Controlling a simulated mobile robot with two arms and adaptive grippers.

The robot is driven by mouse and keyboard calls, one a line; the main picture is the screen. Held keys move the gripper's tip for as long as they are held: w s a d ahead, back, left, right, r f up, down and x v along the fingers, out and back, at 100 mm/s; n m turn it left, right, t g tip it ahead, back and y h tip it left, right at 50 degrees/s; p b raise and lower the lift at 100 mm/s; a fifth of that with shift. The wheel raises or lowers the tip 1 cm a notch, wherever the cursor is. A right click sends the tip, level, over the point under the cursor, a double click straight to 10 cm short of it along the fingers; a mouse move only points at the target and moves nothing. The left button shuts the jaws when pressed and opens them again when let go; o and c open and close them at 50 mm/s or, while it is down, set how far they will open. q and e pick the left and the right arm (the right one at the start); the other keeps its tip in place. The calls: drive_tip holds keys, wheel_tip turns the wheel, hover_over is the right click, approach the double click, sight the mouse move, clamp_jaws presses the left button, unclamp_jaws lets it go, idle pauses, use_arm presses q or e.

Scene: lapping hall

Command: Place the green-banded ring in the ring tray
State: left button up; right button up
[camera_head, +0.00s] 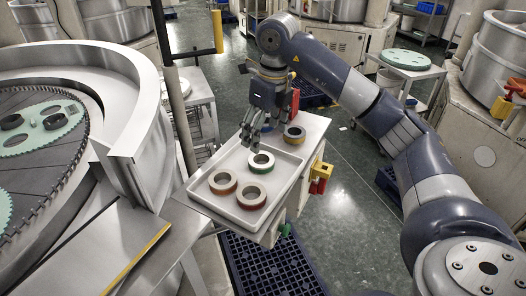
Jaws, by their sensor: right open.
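The green-banded ring (261,163) lies flat in the far part of the pale ring tray (281,182). Two rings with red bands, one at the left (222,184) and one nearer (251,198), lie in the same tray. My right gripper (250,143) points down just behind and left of the green-banded ring. Its fingers are open, and no ring shows between them. Whether a fingertip touches the ring's edge I cannot tell. My left gripper is out of view.
A large round lapping machine (128,105) stands at the left. A thin dark post (173,90) rises left of the tray. Open floor lies to the right.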

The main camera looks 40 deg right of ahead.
drive_tip(key=shift+s+d+r, duration=0.1)
drive_tip(key=shift+s+r, duration=0.05)
drive_tip(key=shift+r, duration=0.85)
drive_tip(key=shift+s+r, duration=0.15)
drive_tip(key=shift+r, duration=0.85)
